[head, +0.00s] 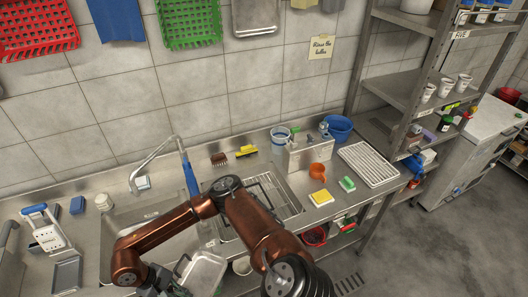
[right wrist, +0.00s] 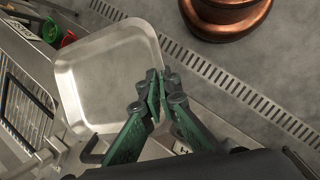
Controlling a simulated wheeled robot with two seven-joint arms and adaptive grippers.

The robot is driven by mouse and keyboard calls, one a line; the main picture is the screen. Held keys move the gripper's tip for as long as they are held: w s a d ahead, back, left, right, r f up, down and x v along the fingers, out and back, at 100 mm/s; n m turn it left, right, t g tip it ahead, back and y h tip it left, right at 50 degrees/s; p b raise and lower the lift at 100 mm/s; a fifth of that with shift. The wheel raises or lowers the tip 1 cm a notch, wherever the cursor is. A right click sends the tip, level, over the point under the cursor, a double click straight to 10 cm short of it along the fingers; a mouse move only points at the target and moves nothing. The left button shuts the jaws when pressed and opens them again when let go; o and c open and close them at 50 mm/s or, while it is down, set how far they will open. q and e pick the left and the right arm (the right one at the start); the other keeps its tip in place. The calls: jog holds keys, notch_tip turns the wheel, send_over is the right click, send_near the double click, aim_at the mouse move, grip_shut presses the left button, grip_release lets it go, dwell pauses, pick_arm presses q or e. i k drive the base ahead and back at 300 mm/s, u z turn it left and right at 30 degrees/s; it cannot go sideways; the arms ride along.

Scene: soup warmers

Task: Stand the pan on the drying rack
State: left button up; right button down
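The pan (head: 207,272) is a shallow, square, light metal pan with rounded corners, at the front edge of the sink counter. In the right wrist view the pan (right wrist: 108,75) shows its broad inside face, with floor behind it. My right gripper (head: 160,283) is at the pan's left side in the head view. In the right wrist view its green fingers (right wrist: 160,77) close on the pan's rim. A wire rack (head: 272,194) lies on the counter behind my right arm, partly hidden by it. A white slatted rack (head: 369,164) lies empty farther right. My left gripper is out of view.
A sink basin (head: 135,222) with a tall faucet (head: 152,163) lies behind my right arm. A shelf unit (head: 405,90) stands at the right.

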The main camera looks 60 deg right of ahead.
aim_at(376, 167)
jog(key=u, duration=1.35)
jog(key=k, duration=2.8)
jog(key=z, duration=2.25)
jog(key=i, duration=0.1)
